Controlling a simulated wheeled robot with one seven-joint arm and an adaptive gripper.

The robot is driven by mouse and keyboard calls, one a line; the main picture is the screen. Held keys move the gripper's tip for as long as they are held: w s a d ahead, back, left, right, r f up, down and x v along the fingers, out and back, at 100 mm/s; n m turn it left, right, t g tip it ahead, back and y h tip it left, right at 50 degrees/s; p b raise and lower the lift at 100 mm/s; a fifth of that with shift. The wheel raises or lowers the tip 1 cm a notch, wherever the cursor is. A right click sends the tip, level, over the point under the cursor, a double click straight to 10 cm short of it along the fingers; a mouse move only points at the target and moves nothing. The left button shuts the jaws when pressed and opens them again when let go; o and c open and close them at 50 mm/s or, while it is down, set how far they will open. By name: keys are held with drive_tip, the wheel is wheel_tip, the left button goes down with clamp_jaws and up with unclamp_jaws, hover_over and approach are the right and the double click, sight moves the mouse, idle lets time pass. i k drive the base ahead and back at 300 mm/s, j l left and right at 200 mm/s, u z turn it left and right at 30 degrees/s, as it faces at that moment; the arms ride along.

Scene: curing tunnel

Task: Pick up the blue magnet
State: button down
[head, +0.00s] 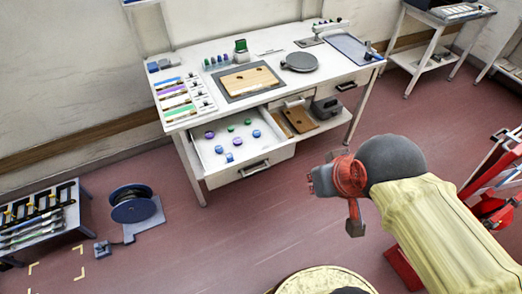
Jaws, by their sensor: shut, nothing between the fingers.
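Several small round pieces lie spread in the open drawer (268,151) of the white workbench. I cannot tell which blue piece is the magnet. My gripper (312,181) is shut and empty, above the floor to the right of the drawer and apart from it.
The bench top (222,58) holds a wooden board (249,78), a round grey plate (300,62) and strips of coloured parts (178,98). A lower shelf beside the drawer holds a dark box (326,108). A cable reel (133,205) stands on the floor at left. Red floor between is clear.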

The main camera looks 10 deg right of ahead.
sight(229, 156)
drive_tip(key=i+j+u, duration=0.1)
drive_tip(key=i+u, duration=0.15)
drive_tip(key=i, duration=0.3)
drive_tip(key=i+u, duration=0.25)
drive_tip(key=i, duration=0.3)
